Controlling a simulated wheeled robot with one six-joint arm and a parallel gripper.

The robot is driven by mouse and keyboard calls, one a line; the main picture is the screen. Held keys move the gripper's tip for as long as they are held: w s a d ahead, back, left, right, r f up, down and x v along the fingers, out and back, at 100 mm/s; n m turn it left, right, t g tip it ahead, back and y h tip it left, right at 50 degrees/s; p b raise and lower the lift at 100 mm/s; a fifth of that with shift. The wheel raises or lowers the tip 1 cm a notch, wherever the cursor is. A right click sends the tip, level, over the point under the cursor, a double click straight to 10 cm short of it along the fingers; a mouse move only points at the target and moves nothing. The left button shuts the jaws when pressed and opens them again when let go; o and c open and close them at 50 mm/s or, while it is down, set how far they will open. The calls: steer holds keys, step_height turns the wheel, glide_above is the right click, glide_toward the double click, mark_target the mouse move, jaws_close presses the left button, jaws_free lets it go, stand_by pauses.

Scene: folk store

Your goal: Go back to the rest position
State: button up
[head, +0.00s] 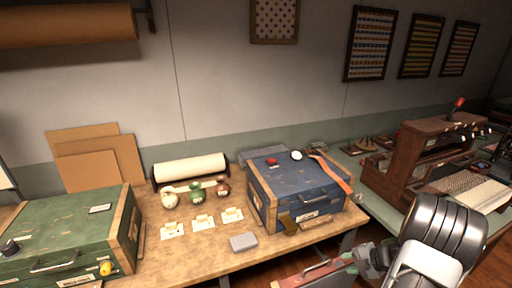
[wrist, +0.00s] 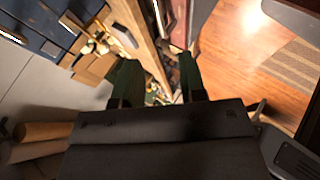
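My gripper (head: 368,258) is at the lower right of the head view, low in front of the workbench's right end, with my arm behind it to the right. In the wrist view my gripper (wrist: 157,66) shows two dark green fingers standing apart. I see nothing held between them. The bench edge and things lower down show beyond the gap. The fingertips are small and partly hidden in the head view.
A blue case (head: 296,190) stands on the workbench (head: 190,250), with a green case (head: 68,236) at left. A red-edged case (head: 318,274) is below the gripper's left. A wooden loom (head: 415,160) stands at right. Wooden floor (wrist: 245,60) is open.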

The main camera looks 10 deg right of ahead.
steer(key=s+a+r+m+h, duration=0.3)
steer(key=s+a+r+m, duration=0.1)
steer(key=a+r+m, duration=0.7)
steer(key=s+a+r+m+g+h, duration=0.1)
steer(key=s+a+r+m+h, duration=0.2)
steer(key=a+r+m, duration=0.7)
steer(key=shift+s+a+r+m+g, duration=0.35)
steer(key=shift+s+a+r, duration=0.55)
steer(key=shift+a, duration=0.35)
